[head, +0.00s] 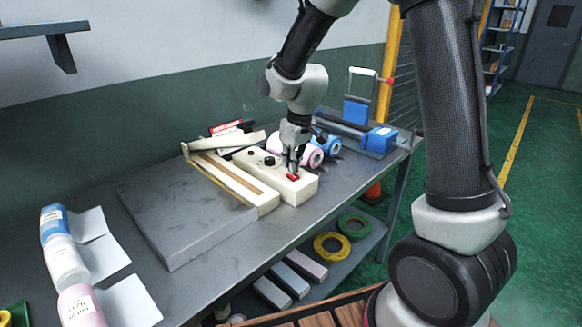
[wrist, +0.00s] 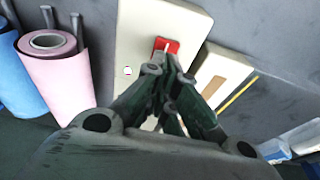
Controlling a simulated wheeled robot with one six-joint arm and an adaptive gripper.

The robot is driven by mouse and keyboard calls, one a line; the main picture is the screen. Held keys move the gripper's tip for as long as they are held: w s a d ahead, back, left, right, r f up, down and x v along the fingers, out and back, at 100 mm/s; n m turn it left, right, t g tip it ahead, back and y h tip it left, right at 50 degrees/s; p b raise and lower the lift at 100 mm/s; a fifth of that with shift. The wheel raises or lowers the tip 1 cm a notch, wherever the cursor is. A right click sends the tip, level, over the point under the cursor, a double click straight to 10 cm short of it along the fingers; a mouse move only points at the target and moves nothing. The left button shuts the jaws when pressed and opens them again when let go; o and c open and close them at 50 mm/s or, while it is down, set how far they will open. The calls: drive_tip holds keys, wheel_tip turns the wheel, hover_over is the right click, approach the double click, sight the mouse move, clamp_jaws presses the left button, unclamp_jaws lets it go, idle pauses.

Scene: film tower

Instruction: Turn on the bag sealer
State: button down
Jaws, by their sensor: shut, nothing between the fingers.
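The bag sealer (head: 307,187) is a long cream-coloured machine on the grey workbench, with black knobs on its top and a long sealing arm (head: 226,171) beside it. A red switch (head: 292,177) sits on its top near the front end; the switch also shows in the wrist view (wrist: 172,45). My gripper (head: 291,170) points down over this end of the sealer, with its fingertips at or just above the red switch. In the wrist view my gripper (wrist: 166,72) is shut and empty, its fingertips overlapping the switch's lower edge. I cannot tell whether they touch it.
Pink film rolls (head: 314,156) and blue rolls lie behind the sealer, beside a blue-ended machine (head: 380,140). A flat grey plate (head: 180,222) lies to the left. Tape rolls (head: 331,245) lie on the lower shelf.

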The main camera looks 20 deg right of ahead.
drive_tip(key=s+d+r, duration=0.2)
drive_tip(key=s+r, duration=0.3)
drive_tip(key=r, duration=0.6)
drive_tip(key=shift+d+r, duration=0.2)
drive_tip(key=shift+d, duration=0.2)
drive_tip(key=s+d+r+m, duration=0.1)
drive_tip(key=s+d+m, duration=0.1)
drive_tip(key=s+d, duration=0.2)
drive_tip(key=s+d+r+m+t, duration=0.1)
drive_tip(key=s+d, duration=0.3)
drive_tip(key=s, duration=0.7)
drive_tip(key=s+d+r+m+t+h, duration=0.1)
drive_tip(key=s+d+r+m, duration=0.1)
drive_tip(key=s+d, duration=0.2)
drive_tip(key=shift+s+d+r+m, duration=0.3)
drive_tip(key=shift+s+d+m, duration=0.1)
drive_tip(key=shift+s, duration=1.45)
